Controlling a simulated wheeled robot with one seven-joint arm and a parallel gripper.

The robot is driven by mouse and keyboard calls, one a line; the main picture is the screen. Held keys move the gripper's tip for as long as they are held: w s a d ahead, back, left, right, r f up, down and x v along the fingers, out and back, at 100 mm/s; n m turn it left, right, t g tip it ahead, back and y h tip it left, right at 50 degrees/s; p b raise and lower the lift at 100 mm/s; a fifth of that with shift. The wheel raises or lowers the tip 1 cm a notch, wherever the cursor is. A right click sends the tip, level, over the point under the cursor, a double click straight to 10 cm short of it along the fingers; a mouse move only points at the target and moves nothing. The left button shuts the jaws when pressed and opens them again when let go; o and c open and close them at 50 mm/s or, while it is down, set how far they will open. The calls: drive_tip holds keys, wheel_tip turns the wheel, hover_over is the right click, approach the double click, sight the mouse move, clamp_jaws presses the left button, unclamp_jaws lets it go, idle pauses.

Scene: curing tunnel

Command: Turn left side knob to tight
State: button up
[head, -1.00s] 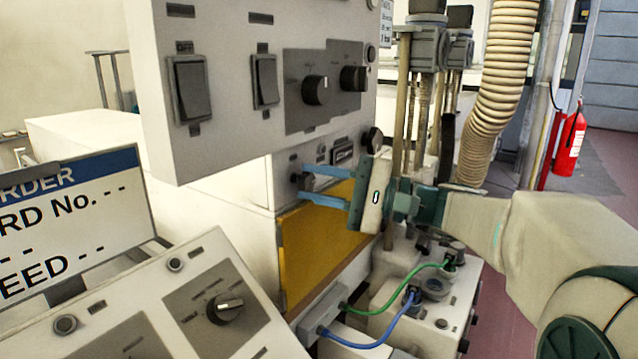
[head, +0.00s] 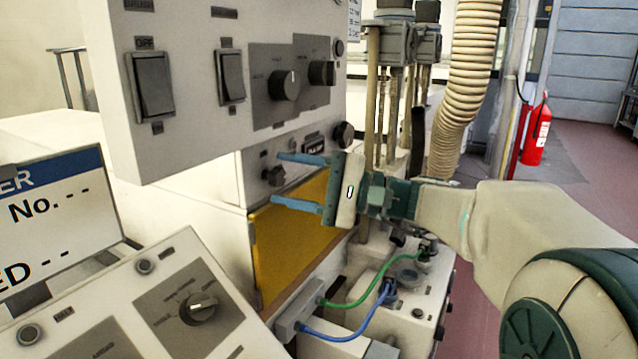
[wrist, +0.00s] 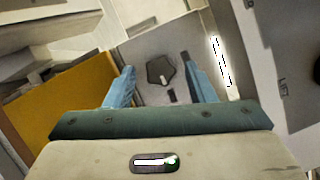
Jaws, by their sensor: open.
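A small dark knob (head: 274,176) sits on the pale panel below the overhanging switch box, left of a round dark knob. In the wrist view the knob (wrist: 159,70) is dark and angular, with a light mark at its lower edge. My gripper (head: 284,179) is open, its blue fingertips above and below the knob in the head view. In the wrist view the fingers stand left and right of the knob, with a gap on each side. I cannot tell whether the tips reach past its face.
The switch box (head: 200,140) overhangs just above my gripper. A yellow panel (head: 290,240) lies below it. Green (head: 365,290) and blue (head: 345,335) cables run below right. A slanted console (head: 165,260) with a rotary knob stands front left. A corrugated hose (head: 465,90) hangs behind.

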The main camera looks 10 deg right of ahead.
drive_tip(key=v, duration=1.3)
drive_tip(key=shift+d+b, duration=0.2)
drive_tip(key=shift+b, duration=0.1)
drive_tip(key=shift+s+a+f, duration=0.1)
drive_tip(key=s+a+f+g+h+p, duration=0.3)
drive_tip(key=s+a+f+h+p, duration=0.25)
drive_tip(key=f+h, duration=0.2)
drive_tip(key=s+d+f+n+h+p, duration=0.5)
drive_tip(key=s+f+n+h, duration=0.1)
drive_tip(key=h, duration=0.5)
drive_tip(key=shift+s+d+f+t+p, duration=0.4)
drive_tip(key=shift+s+f, duration=0.45)
drive_tip(key=shift+s, duration=0.05)
